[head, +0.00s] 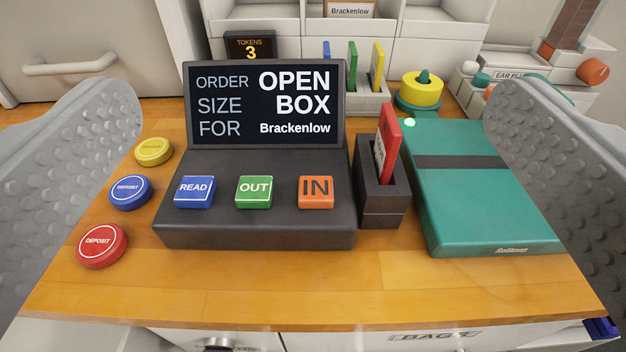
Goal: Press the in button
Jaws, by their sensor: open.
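The orange IN button (315,192) is on the sloped front of a dark grey console (255,232), at its right end. The green OUT button (253,192) and the blue READ button (194,191) are to its left on the same console. The console's screen (264,104) reads "ORDER SIZE FOR" and "OPEN BOX Brackenlow". My gripper (315,165) is open, with one grey dimpled finger at each side of the view and nothing between them touching either finger. The fingertips look apart from the buttons.
A red card (387,140) stands in a dark holder (382,208) right of the console, beside a teal box (485,205). Red (102,246), blue (130,191) and yellow (153,151) deposit discs lie at left. The wooden counter's front strip (310,290) is clear.

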